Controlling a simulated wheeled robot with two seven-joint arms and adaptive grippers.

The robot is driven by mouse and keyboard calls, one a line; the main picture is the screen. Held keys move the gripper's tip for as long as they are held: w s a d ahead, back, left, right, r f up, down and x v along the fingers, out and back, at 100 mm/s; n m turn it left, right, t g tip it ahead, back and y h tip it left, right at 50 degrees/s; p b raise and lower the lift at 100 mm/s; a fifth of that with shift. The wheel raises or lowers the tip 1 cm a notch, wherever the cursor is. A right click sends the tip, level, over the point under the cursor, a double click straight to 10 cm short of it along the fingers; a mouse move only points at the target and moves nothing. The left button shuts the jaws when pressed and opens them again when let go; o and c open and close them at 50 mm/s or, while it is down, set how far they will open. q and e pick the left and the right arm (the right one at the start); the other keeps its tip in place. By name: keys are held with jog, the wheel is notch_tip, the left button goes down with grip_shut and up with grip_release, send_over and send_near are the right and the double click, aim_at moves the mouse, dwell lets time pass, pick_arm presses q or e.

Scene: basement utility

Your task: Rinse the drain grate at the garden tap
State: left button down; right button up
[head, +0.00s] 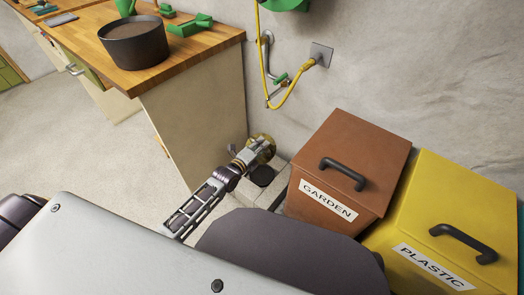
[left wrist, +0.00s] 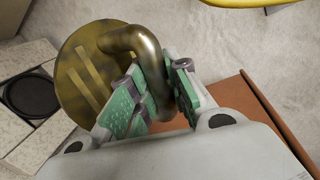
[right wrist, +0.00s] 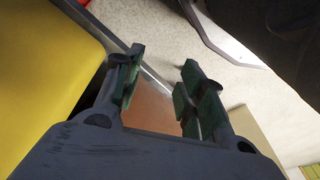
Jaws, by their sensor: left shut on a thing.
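The brass drain grate (head: 265,143) is a round, slotted, stained disc in the left wrist view (left wrist: 82,92), with a curved brass handle (left wrist: 135,42). My left gripper (head: 247,156) is shut on this handle, near the wall and beneath the tap. The garden tap (head: 267,68) is a grey pipe on the wall with a green lever (head: 281,79). A dark round drain opening (head: 262,176) lies in the floor; it also shows left of the grate in the left wrist view (left wrist: 34,94). My right gripper (right wrist: 160,82) is open and empty.
The brown GARDEN bin (head: 345,150) and yellow PLASTIC bin (head: 450,200) stand to the right. A yellow hose (head: 262,45) hangs by the tap. A wooden workbench (head: 190,55) with a dark pot (head: 134,45) is at left. The floor at left is clear.

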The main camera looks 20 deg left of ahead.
pick_arm(q)
jog(key=shift+s+a+r, duration=0.25)
jog(key=shift+a+r, duration=0.1)
jog(key=shift+r, duration=0.35)
jog(key=shift+w+a+f, duration=0.1)
jog(key=shift+w+f, duration=0.05)
jog(key=shift+w, duration=0.15)
pick_arm(e)
jog(key=shift+w+r, duration=0.1)
jog(key=shift+r, duration=0.05)
